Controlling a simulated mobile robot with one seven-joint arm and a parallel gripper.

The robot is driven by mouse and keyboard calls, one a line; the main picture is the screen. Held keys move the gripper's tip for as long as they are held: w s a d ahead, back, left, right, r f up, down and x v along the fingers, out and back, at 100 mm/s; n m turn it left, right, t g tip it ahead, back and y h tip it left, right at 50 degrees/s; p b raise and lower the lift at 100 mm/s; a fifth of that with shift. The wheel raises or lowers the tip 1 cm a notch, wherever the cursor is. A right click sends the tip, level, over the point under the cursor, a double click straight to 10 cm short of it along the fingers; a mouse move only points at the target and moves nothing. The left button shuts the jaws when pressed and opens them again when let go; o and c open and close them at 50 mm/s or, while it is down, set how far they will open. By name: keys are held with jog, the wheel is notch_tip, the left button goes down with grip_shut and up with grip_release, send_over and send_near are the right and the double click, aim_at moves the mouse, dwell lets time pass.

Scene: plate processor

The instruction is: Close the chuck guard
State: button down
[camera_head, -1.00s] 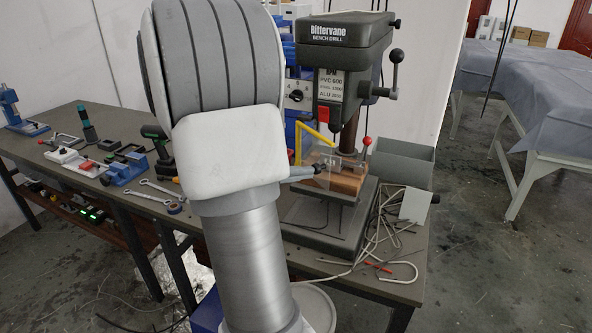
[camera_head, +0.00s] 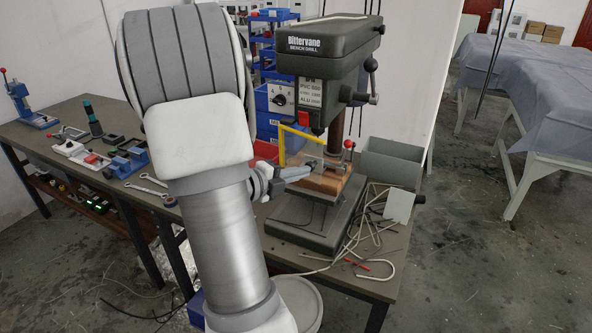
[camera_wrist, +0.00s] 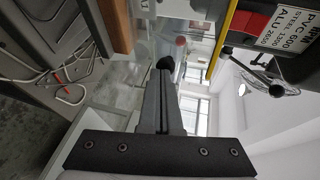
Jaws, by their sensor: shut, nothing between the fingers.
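The chuck guard (camera_head: 283,146) is a yellow-edged frame with a see-through panel on the front of the bench drill (camera_head: 328,45), below its head. Its yellow edge (camera_wrist: 221,42) also crosses the upper right of the wrist view. My gripper (camera_head: 310,170) is shut and empty, low beside the guard and just in front of the wooden block on the drill table. In the wrist view its fingers (camera_wrist: 166,66) are together and point toward the clear panel area. I cannot tell whether they touch the guard.
The wooden block (camera_head: 325,182) sits under the drill head, near my fingers. A red-knobbed lever (camera_head: 348,145) stands behind it. Tools cover the bench's left part.

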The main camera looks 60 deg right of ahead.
jog(key=shift+s+d+p, duration=0.5)
jog(key=shift+d+p, duration=0.1)
jog(key=shift+d, duration=0.15)
jog(key=shift+s+d+p, duration=0.45)
jog(key=shift+d+p, duration=0.15)
jog(key=shift+d, duration=0.15)
jog(key=shift+a, duration=0.1)
jog(key=p, duration=0.3)
send_near(321, 166)
jog(key=s+a, duration=0.3)
jog(key=a, duration=0.4)
jog(key=shift+a+r, duration=0.15)
jog(key=shift+a, duration=0.05)
